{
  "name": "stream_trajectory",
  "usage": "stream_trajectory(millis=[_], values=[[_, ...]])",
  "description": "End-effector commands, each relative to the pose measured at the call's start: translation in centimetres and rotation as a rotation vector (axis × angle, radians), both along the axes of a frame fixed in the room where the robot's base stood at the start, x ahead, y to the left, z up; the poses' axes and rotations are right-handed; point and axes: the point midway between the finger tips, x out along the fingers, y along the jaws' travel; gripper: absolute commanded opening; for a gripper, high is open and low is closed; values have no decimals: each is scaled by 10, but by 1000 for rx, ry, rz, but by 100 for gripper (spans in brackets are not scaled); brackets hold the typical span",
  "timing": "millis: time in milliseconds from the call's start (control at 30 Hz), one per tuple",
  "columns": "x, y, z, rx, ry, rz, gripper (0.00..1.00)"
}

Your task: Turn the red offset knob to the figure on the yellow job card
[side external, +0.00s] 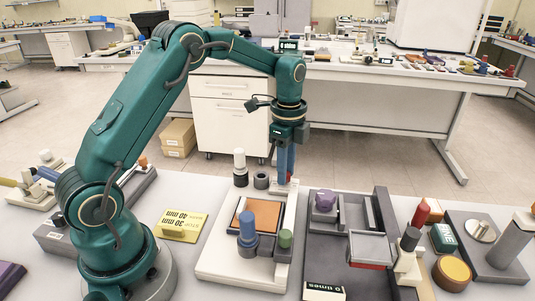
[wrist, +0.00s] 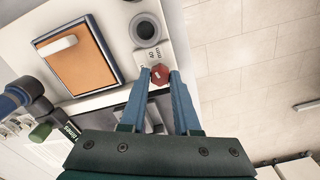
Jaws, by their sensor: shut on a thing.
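The red offset knob (wrist: 160,73) shows in the wrist view between the tips of my blue fingers, with a small pale mark on its top. My gripper (wrist: 161,76) is shut on it; in the side view my gripper (side external: 285,178) points straight down over the far right corner of the white machine base. A pale scale plate (wrist: 148,57) beside the knob reads "40 mm"; other figures are hidden or too small. The yellow job card (side external: 181,226) lies left of the base, its print upside down; "30 mm" and "40 mm" seem legible.
The white base (side external: 222,265) carries an orange pad (side external: 264,214), a blue knob (side external: 247,226) and a green knob (side external: 285,238). A dark grey ring (side external: 261,181) and a white-topped post (side external: 240,165) stand close left of my gripper. A dark fixture (side external: 325,240) stands to the right.

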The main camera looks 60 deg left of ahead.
Motion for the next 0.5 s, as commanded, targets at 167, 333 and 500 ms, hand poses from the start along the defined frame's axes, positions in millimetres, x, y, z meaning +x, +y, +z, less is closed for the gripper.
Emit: stream_trajectory(millis=[167, 333, 500], values=[[-1, 0, 1, 0, 2, -104, 0], [-1, 0, 1, 0, 2, -170, 0], [-1, 0, 1, 0, 2, -204, 0]])
